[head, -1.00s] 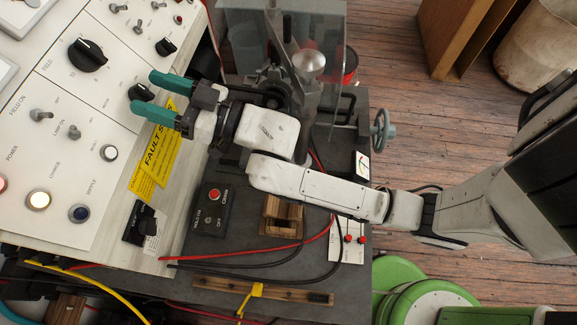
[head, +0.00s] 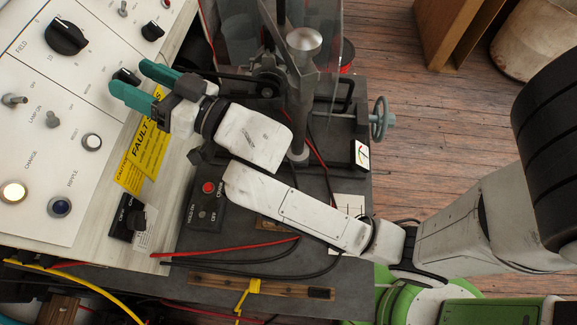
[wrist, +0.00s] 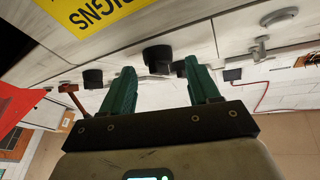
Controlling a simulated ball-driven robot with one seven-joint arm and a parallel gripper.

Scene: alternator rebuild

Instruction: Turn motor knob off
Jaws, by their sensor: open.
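The motor knob (head: 125,76) is a small black knob on the white sloped panel (head: 80,130), beside a small printed label. My gripper (head: 130,76) is open, with its two green fingers reaching toward the panel, one on each side of the knob in the head view. In the wrist view a black knob (wrist: 158,58) shows between the fingertips of my gripper (wrist: 156,80). I cannot tell whether the fingers touch it. The knob's pointer direction is not clear.
A larger black field knob (head: 66,37) and another black knob (head: 152,31) are nearby on the panel. Toggle switches and a lit lamp (head: 13,192) lie to the left. A yellow fault sign (head: 150,150) hangs below my gripper. A clear guard and handwheel (head: 380,118) stand on the right.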

